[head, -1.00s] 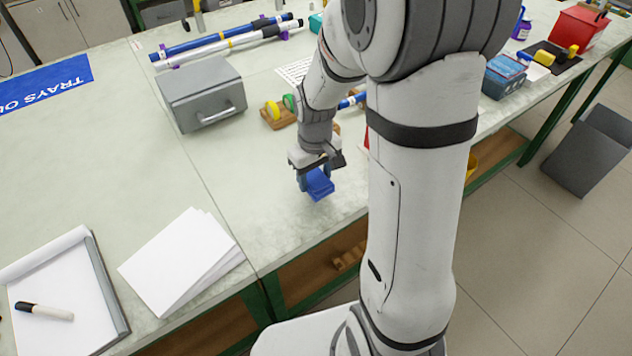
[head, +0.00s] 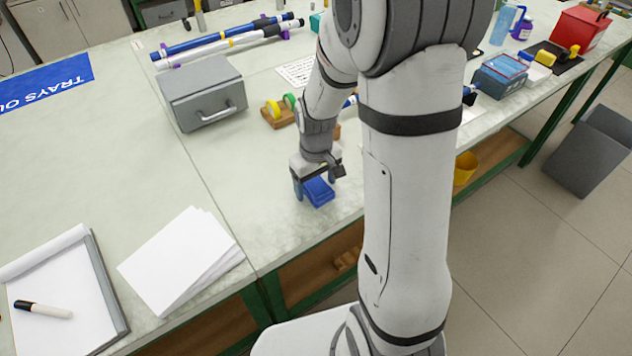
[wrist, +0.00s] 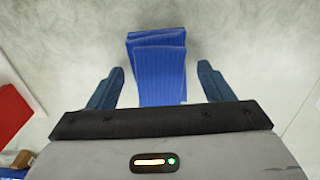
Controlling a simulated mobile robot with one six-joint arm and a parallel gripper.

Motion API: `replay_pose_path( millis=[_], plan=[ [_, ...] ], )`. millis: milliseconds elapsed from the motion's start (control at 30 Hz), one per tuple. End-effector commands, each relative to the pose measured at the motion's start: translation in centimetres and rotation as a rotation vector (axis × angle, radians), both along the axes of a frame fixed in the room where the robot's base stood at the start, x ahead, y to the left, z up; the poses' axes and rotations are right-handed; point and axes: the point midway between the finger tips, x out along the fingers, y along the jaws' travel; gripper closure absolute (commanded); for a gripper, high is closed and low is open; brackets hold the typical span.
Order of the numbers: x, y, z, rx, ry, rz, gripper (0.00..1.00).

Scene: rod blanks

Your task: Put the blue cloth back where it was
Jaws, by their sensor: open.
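The blue cloth (head: 319,191) lies folded on the pale bench top, near its front edge, left of my arm's big link. It also shows in the wrist view (wrist: 158,70), a ribbed folded stack with its near part hidden behind my gripper body. My gripper (head: 314,184) is just above the cloth, pointing down. In the wrist view my gripper (wrist: 161,82) is open, with one blue-grey finger on each side of the cloth and a gap between each finger and the cloth.
A grey box (head: 201,93) with a handle stands behind left. A wooden holder with tape rolls (head: 281,110) stands behind my gripper. The bench between the papers and cloth is clear.

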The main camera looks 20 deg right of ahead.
Motion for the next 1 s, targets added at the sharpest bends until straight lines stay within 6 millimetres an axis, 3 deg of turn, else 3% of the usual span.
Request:
replay_pose_path(
  millis=[233, 700, 1000],
  plan=[
    [0.1, 0.0, 1.2, 0.0, -0.003, -0.001, 0.26],
    [0.1, -0.1, 10.5, 0.0, -0.004, -0.002, 0.26],
    [-1.1, -0.1, 13.2, 0.001, -0.021, -0.025, 0.26]
  ],
)
